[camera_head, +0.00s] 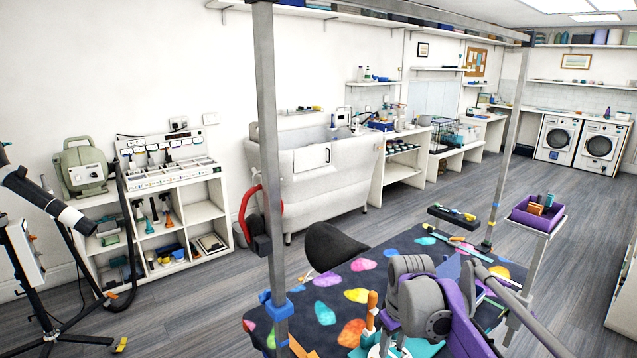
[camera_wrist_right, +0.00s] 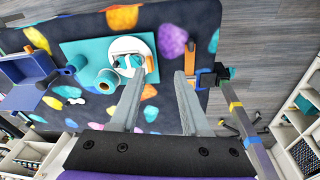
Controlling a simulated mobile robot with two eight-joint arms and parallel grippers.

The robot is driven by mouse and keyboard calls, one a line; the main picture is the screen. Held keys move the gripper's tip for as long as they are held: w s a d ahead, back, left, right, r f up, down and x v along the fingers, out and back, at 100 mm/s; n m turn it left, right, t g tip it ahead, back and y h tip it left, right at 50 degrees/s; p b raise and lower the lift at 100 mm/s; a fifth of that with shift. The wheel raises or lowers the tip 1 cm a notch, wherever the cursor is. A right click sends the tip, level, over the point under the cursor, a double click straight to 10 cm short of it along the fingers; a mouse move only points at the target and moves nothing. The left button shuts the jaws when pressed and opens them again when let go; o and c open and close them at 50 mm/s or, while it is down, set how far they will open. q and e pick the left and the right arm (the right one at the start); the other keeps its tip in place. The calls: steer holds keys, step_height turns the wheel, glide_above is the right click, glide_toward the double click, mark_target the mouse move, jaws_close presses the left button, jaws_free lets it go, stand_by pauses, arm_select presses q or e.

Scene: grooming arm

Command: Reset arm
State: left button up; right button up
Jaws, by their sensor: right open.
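The grooming arm is a grey metal frame over the table, with a left post (camera_head: 268,150), a right post (camera_head: 508,135) and a top bar. My left gripper is out of view.
The table has a dark, colour-spotted cover (camera_head: 325,282). A teal mat (camera_wrist_right: 82,52) bears a teal cylinder (camera_wrist_right: 101,75) and a white round item. An orange-handled tool (camera_head: 371,308) stands near my right arm. A purple tray (camera_head: 537,222) stands at the right. Grey floor lies beyond.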

steer(key=s+f+m+t, duration=0.2)
steer(key=s+f, duration=0.1)
steer(key=s, duration=1)
steer(key=s+d+f+m+t+p, duration=0.1)
steer(key=s+f+m, duration=0.2)
steer(key=s, duration=1.1)
steer(key=shift+s+f+t, duration=0.2)
steer(key=shift+f+t, duration=0.2)
steer(key=shift+f, duration=0.4)
